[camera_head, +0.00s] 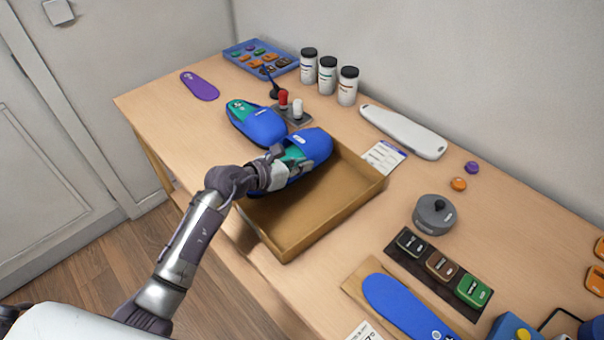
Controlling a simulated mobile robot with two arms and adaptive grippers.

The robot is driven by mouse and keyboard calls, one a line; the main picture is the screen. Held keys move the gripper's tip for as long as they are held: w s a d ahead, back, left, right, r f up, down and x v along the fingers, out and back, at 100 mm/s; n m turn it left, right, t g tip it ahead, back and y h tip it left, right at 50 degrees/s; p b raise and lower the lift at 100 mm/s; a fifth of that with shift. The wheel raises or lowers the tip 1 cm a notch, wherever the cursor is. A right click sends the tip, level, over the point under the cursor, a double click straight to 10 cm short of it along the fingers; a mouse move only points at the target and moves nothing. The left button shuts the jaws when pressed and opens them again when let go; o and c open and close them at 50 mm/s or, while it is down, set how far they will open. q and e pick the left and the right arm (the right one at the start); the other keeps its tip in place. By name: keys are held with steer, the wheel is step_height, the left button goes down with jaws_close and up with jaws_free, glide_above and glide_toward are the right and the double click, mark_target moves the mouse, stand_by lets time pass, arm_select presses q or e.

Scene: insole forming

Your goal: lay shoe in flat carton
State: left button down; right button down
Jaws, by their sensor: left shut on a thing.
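A blue shoe (318,144) with a green inside is at the left end of the flat brown carton (333,228). My left gripper (296,163) is shut on this shoe at its opening and partly hides it. I cannot tell whether the shoe touches the carton floor or is held just above it. The rest of the open carton is empty. A second blue shoe (256,125) with a green inside lies on the table just left of the carton. My right gripper is not in view.
Behind the carton are a red and white knobbed stand (291,110), several jars (328,76), a white insole-shaped form (403,132) and a card (384,157). To the right are a grey pot (434,214) and a dark tray (428,283). A purple insole (199,86) lies far left.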

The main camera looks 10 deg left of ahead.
mark_target(297, 176)
arm_select(q)
steer(key=shift+f, duration=1.8)
steer(key=c, duration=1.3)
jaws_free()
steer(key=shift+s, duration=0.1)
steer(key=b+v, duration=0.1)
steer(key=v, duration=0.9)
steer(key=shift+s+a+r, duration=0.1)
steer(key=shift+s+a, duration=0.15)
steer(key=shift+s, duration=0.05)
steer(key=shift+s+a+r, duration=0.3)
steer(key=shift+s+r, duration=0.05)
steer(key=shift+s, duration=0.05)
